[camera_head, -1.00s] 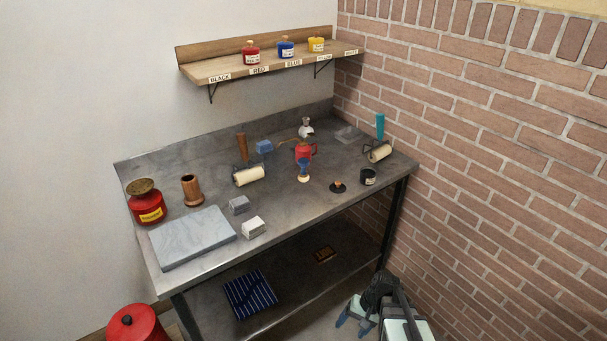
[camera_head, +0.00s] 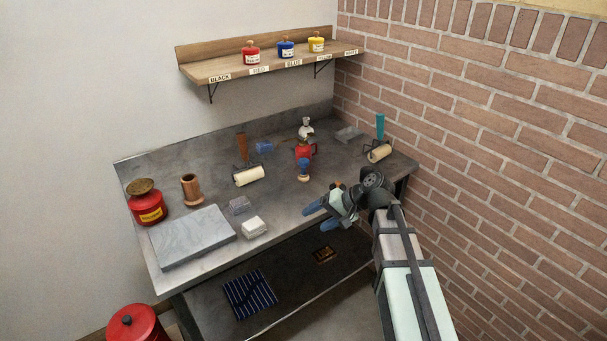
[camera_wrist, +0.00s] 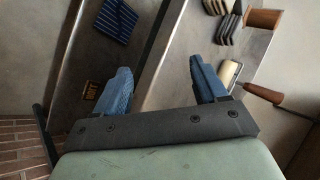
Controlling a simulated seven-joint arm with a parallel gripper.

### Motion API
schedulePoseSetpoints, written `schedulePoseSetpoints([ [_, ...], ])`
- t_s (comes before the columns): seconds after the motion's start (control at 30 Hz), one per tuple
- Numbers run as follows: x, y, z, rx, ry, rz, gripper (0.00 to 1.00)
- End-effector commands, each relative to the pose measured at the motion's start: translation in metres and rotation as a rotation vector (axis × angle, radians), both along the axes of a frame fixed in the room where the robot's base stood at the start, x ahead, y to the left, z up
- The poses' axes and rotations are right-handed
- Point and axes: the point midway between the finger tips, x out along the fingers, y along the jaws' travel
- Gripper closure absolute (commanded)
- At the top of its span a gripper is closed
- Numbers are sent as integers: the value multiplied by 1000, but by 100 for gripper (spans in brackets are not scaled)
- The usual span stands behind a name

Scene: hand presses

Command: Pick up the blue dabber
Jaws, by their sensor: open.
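The blue dabber (camera_head: 303,167) stands on the metal bench in the head view, in front of a red can. It has a rounded blue upper part, and its lower end is wooden-coloured. My gripper (camera_head: 318,217) is at the bench's front edge, to the right of and nearer than the dabber, apart from it. Its two blue fingers are spread with nothing between them. They also show in the wrist view (camera_wrist: 160,68), with the bench edge between them. I cannot make out the dabber in the wrist view.
The red can (camera_head: 305,148) stands close behind the dabber. A roller (camera_head: 249,175) lies left, another roller (camera_head: 379,152) right. A pale block (camera_head: 254,227) and stone slab (camera_head: 192,238) are front left. A striped cloth (camera_head: 250,295) lies on the lower shelf. Brick wall right.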

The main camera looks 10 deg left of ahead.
Motion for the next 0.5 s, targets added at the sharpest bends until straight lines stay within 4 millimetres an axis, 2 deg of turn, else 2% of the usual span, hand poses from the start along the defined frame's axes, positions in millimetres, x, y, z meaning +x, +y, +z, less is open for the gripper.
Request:
schedulePoseSetpoints([
  [0.03, 4, 7, 20, 21, -19, 7, 28],
  [0.2, 9, 24, 76, 87, -56, 27, 28],
  [0.5, 24, 51, 152, 120, -17, 8, 28],
])
